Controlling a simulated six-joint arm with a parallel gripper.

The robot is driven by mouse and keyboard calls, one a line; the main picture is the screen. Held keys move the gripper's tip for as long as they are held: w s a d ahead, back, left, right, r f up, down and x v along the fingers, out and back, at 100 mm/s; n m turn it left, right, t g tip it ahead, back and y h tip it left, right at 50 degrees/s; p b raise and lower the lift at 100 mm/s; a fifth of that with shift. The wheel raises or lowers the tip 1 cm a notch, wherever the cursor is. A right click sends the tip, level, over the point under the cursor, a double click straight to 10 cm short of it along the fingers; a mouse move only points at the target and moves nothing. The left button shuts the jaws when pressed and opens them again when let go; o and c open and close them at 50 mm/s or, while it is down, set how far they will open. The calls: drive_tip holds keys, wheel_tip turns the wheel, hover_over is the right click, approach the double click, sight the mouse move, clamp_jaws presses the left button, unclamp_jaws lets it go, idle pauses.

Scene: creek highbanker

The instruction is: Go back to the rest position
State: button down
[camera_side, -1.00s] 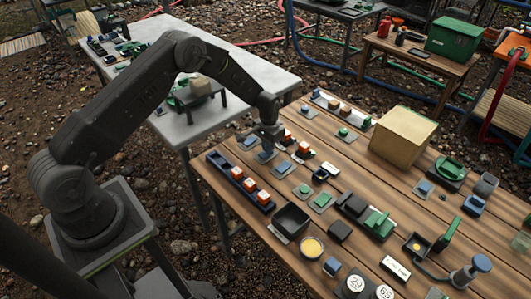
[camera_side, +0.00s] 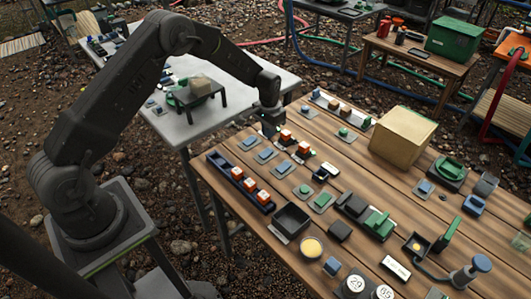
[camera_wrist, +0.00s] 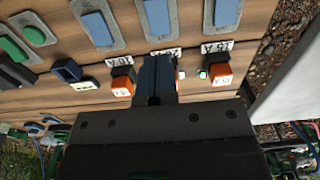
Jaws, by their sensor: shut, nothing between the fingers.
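My gripper (camera_side: 269,130) hangs just above the far left part of the wooden table, its jaws shut and empty. In the wrist view the blue-grey fingers (camera_wrist: 157,76) lie together over the row of orange blocks. One orange block (camera_wrist: 122,85) with a label shows left of the fingers and another orange block (camera_wrist: 219,82) right of them. In the side view, orange blocks (camera_side: 286,136) stand close to the gripper's right side; I cannot tell whether it touches them.
A dark blue rack (camera_side: 222,162) with orange blocks lies along the table's left edge. Blue buttons on grey plates (camera_side: 266,155) lie near the gripper. A cardboard box (camera_side: 403,137) stands at the right. A grey metal table (camera_side: 240,103) is behind. Air above is free.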

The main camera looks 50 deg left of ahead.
drive_tip(key=s+d+r+t, duration=0.15)
drive_tip(key=s+r, duration=0.35)
drive_tip(key=r, duration=0.6)
drive_tip(key=s+d+r+t, duration=0.1)
drive_tip(key=s+d+r, duration=0.3)
drive_tip(key=r, duration=0.8)
drive_tip(key=s+d+r+t, duration=0.1)
drive_tip(key=s+r, duration=0.2)
drive_tip(key=s, duration=0.8)
drive_tip(key=s+d+r+t, duration=0.2)
drive_tip(key=s+r, duration=0.1)
drive_tip(key=s, duration=0.9)
drive_tip(key=shift+s+d+r, duration=0.2)
drive_tip(key=shift+s, duration=0.05)
